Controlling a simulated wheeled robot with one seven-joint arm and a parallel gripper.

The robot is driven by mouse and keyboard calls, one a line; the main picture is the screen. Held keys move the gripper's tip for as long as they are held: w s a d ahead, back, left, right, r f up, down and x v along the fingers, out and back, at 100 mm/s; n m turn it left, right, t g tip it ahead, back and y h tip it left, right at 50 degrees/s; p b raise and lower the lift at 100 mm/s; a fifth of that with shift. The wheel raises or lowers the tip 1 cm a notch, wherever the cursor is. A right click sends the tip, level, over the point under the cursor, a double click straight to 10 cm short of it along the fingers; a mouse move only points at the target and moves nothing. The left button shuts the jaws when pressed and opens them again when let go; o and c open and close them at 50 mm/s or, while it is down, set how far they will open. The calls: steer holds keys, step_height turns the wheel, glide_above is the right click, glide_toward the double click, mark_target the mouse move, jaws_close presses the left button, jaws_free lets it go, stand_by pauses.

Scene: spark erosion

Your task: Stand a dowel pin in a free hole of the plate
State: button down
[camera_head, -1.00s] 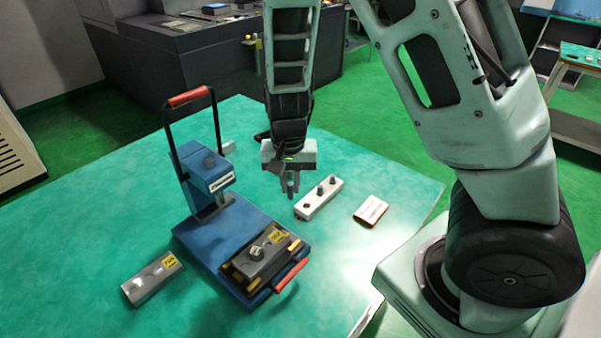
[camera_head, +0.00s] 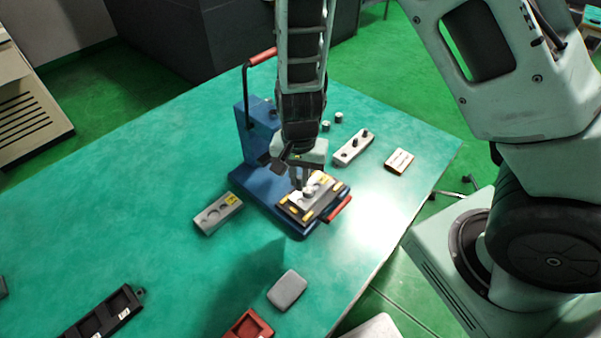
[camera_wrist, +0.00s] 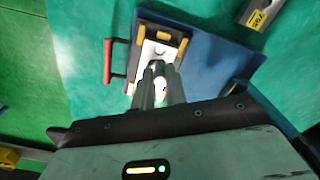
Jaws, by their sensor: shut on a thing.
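In the wrist view, the fingertips (camera_wrist: 160,72) are over the pale plate (camera_wrist: 153,47). A short round piece (camera_head: 309,191) shows on the plate beside the fingers. I cannot tell whether the held pin touches the plate. A pale block (camera_head: 349,153) at the right has two dark pins standing in it and an empty hole at its near end.
The blue press (camera_head: 262,183) has an upright column and a red-ended lever close behind my gripper. Another grey plate with holes (camera_head: 211,217) lies left of it.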

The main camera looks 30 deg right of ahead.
mark_target(300, 189)
steer(key=shift+f+b, duration=2.25)
steer(key=shift+f, duration=0.45)
steer(key=shift+f, duration=0.2)
steer(key=c, duration=1.3)
jaws_free()
steer(key=shift+c, duration=0.2)
step_height(300, 189, up, 18)
steer(key=p, duration=0.2)
steer(key=shift+f, duration=0.25)
